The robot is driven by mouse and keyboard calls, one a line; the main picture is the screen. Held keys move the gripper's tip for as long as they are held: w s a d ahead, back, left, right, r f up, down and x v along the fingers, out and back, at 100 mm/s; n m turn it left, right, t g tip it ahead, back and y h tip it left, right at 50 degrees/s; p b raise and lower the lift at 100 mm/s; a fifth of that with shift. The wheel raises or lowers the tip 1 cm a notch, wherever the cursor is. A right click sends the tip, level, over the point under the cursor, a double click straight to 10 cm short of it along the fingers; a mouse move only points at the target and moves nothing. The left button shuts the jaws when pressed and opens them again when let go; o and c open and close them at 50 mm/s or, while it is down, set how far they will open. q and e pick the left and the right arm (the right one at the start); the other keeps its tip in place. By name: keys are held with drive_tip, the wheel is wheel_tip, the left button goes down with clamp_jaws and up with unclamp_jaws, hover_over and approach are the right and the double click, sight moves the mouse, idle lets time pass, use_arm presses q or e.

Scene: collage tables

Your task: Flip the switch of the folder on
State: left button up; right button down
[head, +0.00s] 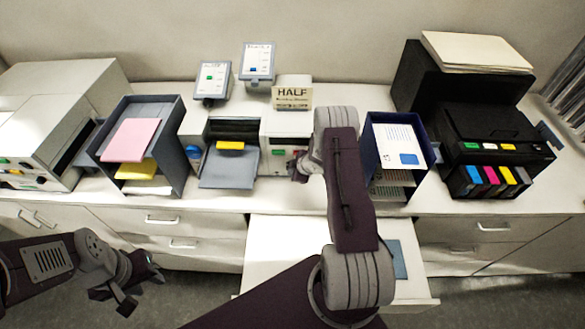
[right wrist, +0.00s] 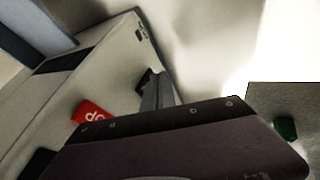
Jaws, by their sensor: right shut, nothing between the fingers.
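The folder (head: 275,128) is the white machine in the middle of the counter, with a grey tray (head: 228,172) holding a yellow piece at its left. My right gripper (head: 298,168) is shut and empty at the front of its right part, partly hidden by my own arm. In the right wrist view, a red switch-like part (right wrist: 92,112) with white lettering sits on a pale panel, left of my right gripper's finger (right wrist: 155,90). The wrist body hides part of it, and its on or off position cannot be told. My left gripper (head: 125,285) hangs low at the left, away from the counter.
A "HALF" sign (head: 292,97) stands on the folder. A dark tray unit (head: 175,155) with pink and yellow paper is left of it. A blue bin (head: 412,190) and a black printer (head: 495,145) stand to the right. A drawer (head: 275,240) is open below.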

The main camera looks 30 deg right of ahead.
drive_tip(key=shift+w+f, duration=0.2)
drive_tip(key=shift+w, duration=0.05)
drive_tip(key=f+b, duration=0.1)
drive_tip(key=b, duration=0.5)
drive_tip(key=shift+w+f+t, duration=0.1)
drive_tip(key=shift+f+t, duration=0.05)
drive_tip(key=shift+t, duration=0.25)
drive_tip(key=shift+r+p, duration=0.75)
drive_tip(key=shift+p, duration=0.2)
drive_tip(key=shift+r+p, duration=0.65)
drive_tip(key=shift+r, duration=0.2)
drive_tip(key=shift+a, duration=0.15)
